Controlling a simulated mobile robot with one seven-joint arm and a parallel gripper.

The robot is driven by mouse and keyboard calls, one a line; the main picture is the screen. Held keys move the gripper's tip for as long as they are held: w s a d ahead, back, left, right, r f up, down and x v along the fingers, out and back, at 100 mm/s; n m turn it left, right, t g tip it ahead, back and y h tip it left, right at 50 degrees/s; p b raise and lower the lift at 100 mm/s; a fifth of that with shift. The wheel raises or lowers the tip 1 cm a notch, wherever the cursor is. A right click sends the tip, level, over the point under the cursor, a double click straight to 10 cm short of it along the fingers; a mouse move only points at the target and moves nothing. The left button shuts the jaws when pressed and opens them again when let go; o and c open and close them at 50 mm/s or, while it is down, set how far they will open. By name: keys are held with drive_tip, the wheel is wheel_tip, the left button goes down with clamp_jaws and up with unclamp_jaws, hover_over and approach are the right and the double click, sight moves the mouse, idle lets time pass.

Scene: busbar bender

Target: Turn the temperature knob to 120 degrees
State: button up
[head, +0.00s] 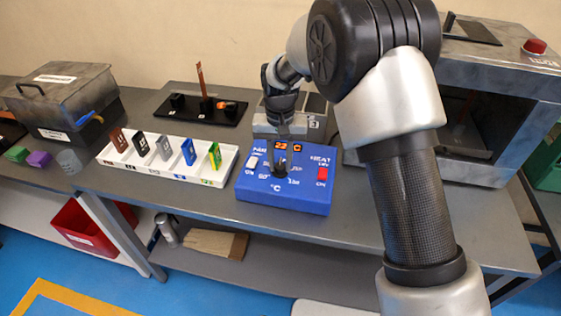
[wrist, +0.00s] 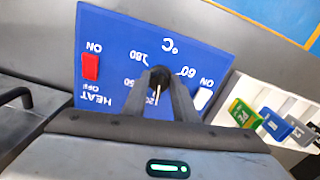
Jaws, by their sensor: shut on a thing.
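The blue control box (head: 312,203) sits on the bench with a dark temperature knob (wrist: 160,72) on its face. My gripper (head: 281,160) reaches down onto the knob. In the wrist view my gripper (wrist: 160,86) is shut on the knob, one finger on each side. A thin white pointer line runs down from the knob in that view, close beside a partly hidden number ending in "20". I cannot tell whether it lines up exactly. The 60, 180 and 150 marks show around the dial. The orange display (head: 287,146) appears to read 22 C.
A red switch (head: 321,174) and a white switch (head: 252,163) flank the knob. A white rack (head: 150,166) with coloured pieces stands to the left. A smoky bin (head: 65,95) is further left. A grey machine (head: 500,50) stands at the right.

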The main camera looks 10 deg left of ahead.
sight(280, 166)
drive_tip(key=shift+a+m, duration=0.1)
drive_tip(key=shift+m, duration=0.7)
drive_tip(key=o, duration=1)
drive_tip(key=shift+r, duration=0.15)
wheel_tip(280, 166, up, 17)
drive_tip(key=shift+r+p, duration=0.1)
drive_tip(key=shift+p, duration=0.3)
